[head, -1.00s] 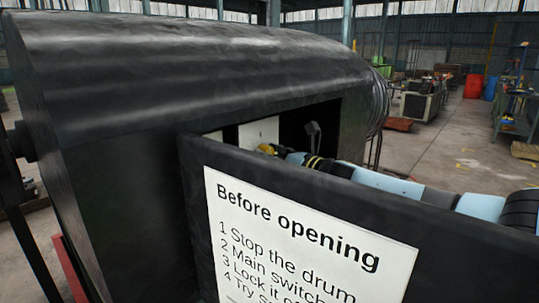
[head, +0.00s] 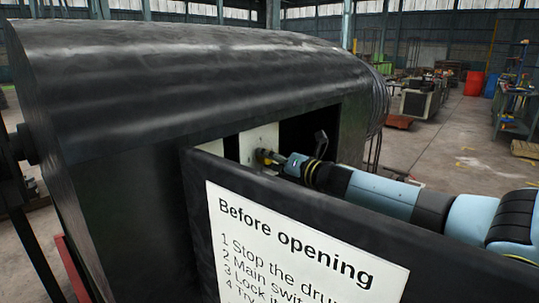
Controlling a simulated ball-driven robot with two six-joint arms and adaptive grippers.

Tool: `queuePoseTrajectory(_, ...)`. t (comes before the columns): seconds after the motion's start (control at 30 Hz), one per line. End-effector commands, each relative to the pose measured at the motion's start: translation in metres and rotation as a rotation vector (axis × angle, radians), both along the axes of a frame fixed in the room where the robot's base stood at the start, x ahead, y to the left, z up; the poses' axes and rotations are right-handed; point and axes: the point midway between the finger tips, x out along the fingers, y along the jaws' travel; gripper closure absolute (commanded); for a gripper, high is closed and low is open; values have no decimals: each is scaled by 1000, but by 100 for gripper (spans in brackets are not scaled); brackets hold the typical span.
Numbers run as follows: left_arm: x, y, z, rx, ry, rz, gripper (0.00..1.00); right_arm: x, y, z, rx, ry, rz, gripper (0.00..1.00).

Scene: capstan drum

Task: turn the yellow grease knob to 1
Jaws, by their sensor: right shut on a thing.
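The yellow grease knob (head: 262,155) shows as a small yellow patch at the pale panel (head: 256,137) inside the drum housing's opening. My right arm comes in from the right, over the top edge of the open door. My right gripper (head: 270,158) is at the panel, shut on the yellow knob. The gripper hides much of the knob, and any numbers around it are too small or hidden to read. My left gripper is not in view.
The dark open door (head: 193,205) with a white "Before opening" sign (head: 300,250) stands in front of the opening, close below my right arm. The large black drum housing (head: 190,80) fills the left and middle.

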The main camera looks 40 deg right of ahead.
Motion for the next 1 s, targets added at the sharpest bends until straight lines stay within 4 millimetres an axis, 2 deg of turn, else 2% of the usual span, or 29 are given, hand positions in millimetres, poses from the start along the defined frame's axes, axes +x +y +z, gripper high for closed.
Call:
queuePoseTrajectory(0.7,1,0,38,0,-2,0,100,0,-1,2,670,57,-1,93)
queuePoseTrajectory(1.0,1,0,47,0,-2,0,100,0,-2,2,887,76,-1,93)
